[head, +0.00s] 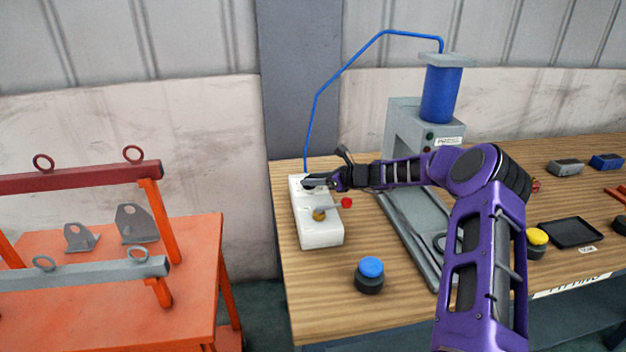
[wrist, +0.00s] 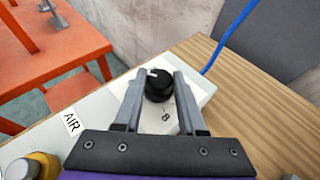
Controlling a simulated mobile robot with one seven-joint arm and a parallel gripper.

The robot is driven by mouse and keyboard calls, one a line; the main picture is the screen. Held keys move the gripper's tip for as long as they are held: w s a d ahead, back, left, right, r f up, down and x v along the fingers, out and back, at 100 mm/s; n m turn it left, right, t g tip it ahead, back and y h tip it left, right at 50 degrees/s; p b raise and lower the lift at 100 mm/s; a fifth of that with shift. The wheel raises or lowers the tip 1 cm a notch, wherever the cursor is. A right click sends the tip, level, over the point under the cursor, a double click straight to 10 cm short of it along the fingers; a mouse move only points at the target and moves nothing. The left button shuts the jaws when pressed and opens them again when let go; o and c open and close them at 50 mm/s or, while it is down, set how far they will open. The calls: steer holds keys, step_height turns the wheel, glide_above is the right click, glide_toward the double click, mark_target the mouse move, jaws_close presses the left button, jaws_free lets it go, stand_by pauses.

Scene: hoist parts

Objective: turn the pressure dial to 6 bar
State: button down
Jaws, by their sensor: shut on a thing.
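The pressure dial (wrist: 158,85) is a black round knob with a white pointer mark, set on a white control box. In the wrist view my gripper (wrist: 160,82) has its two grey fingers on either side of the knob and is shut on it. The pointer mark is at the knob's upper left. A figure 8 shows on the box face below the knob; other figures are hidden or too small to read. In the head view the white box (head: 318,232) stands on the wooden bench, and my gripper (head: 314,182) covers most of the dial at its far end.
A blue hose (head: 312,115) rises behind the dial to the press cylinder (head: 441,93). A blue-topped button (head: 371,268) stands in front. An orange table (head: 190,240) is at left.

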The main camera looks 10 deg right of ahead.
steer(key=shift+f+b, duration=0.15)
steer(key=shift+b, duration=0.55)
